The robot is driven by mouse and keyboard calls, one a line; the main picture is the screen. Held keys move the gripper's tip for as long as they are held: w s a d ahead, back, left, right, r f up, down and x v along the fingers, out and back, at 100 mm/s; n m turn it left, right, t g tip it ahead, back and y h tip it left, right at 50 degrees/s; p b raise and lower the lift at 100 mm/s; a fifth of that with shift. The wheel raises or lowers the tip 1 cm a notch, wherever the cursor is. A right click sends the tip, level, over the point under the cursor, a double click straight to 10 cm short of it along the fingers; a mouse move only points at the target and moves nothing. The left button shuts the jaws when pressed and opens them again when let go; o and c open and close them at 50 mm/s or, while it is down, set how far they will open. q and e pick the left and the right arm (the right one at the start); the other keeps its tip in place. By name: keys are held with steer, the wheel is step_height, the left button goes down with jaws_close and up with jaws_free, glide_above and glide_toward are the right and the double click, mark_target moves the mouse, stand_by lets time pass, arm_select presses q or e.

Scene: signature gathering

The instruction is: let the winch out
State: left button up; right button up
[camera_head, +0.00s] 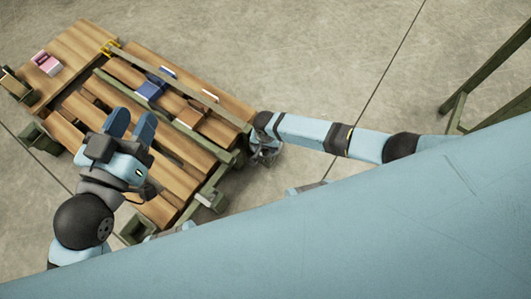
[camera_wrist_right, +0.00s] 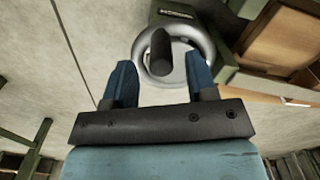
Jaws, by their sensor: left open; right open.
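The winch shows in the right wrist view as a round grey wheel (camera_wrist_right: 205,45) with a dark handle (camera_wrist_right: 161,50) that sticks out toward the camera. In the head view the wheel (camera_head: 268,152) is small, at the right end of the wooden table, partly hidden by my right arm. My right gripper (camera_wrist_right: 161,80) is open, with its blue fingers on either side of the handle's line; I cannot tell whether they touch it. My left gripper (camera_head: 130,122) is open and empty above the table's near left part.
The slatted wooden table (camera_head: 85,40) carries a pink item (camera_head: 46,63), a blue item (camera_head: 151,89), a brown item (camera_head: 190,117) and a yellow piece (camera_head: 109,47). A green metal frame (camera_head: 490,70) stands at far right. The concrete floor behind the table is clear.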

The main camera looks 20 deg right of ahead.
step_height(320, 180, down, 3)
steer(key=shift+f+b, duration=0.1)
steer(key=shift+b, duration=0.55)
steer(key=shift+f, duration=0.55)
arm_select(q)
steer(key=shift+w+a+r+m+t, duration=0.15)
steer(key=shift+w+a+m+t, duration=0.35)
steer(key=shift+m, duration=0.4)
steer(key=shift+w+d+h, duration=0.1)
steer(key=shift+h, duration=0.2)
arm_select(e)
steer(key=shift+c, duration=0.5)
jaws_close()
arm_select(q)
steer(key=shift+r, duration=0.1)
